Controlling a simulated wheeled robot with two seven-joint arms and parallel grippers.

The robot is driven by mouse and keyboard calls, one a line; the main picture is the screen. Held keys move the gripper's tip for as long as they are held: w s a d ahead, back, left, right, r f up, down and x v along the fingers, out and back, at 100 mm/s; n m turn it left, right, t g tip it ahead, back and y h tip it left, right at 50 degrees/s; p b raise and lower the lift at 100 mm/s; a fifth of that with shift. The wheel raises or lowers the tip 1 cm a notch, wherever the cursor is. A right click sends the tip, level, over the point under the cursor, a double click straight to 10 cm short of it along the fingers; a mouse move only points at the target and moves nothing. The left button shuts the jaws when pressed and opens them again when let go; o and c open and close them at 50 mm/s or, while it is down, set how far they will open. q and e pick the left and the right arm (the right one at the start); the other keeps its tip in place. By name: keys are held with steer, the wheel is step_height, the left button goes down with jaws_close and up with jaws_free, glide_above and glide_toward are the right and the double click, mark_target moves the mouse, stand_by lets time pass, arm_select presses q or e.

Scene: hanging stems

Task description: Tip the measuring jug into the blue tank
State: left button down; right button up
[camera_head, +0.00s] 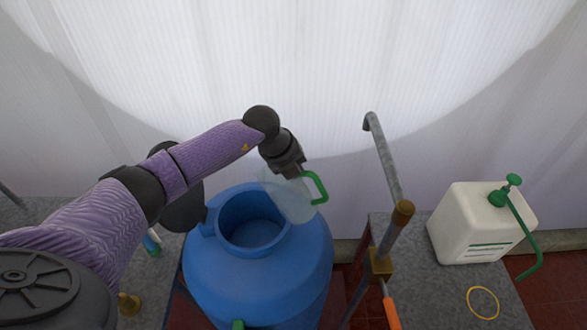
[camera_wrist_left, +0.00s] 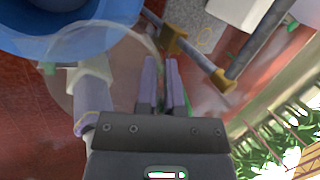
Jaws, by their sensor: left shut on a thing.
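The measuring jug (camera_head: 288,198) is clear, pale and has a green handle on its right. It hangs tilted at the right side of the blue tank's mouth, partly overlapping the rim in the head view. My left gripper (camera_head: 292,172) is shut on the jug from above. The blue tank (camera_head: 265,285) has a wide round open mouth and stands below. In the left wrist view the jug (camera_wrist_left: 105,75) is a see-through round shape beside my left fingers (camera_wrist_left: 164,85), and the tank (camera_wrist_left: 60,35) is at upper left. Any liquid is hard to make out. My right gripper is out of view.
A metal standpipe (camera_head: 388,175) with a brass fitting rises just right of the tank. A white canister (camera_head: 465,235) with a green pump and a yellow ring (camera_head: 483,303) are on the grey bench at right. A pale translucent wall is behind.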

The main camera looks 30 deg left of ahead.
arm_select(q)
step_height(320, 180, down, 2)
steer(key=y, duration=0.3)
steer(key=shift+m+g+y+b, duration=0.3)
steer(key=shift+d+f+y, duration=0.1)
steer(key=shift+y, duration=0.2)
steer(key=shift+s+a+f, duration=0.1)
steer(key=shift+a+f, duration=0.05)
steer(key=shift+a, duration=0.05)
steer(key=shift+f+y+b, duration=0.25)
steer(key=shift+y+b, duration=0.15)
steer(key=shift+d+r, duration=0.1)
steer(key=shift+r, duration=0.05)
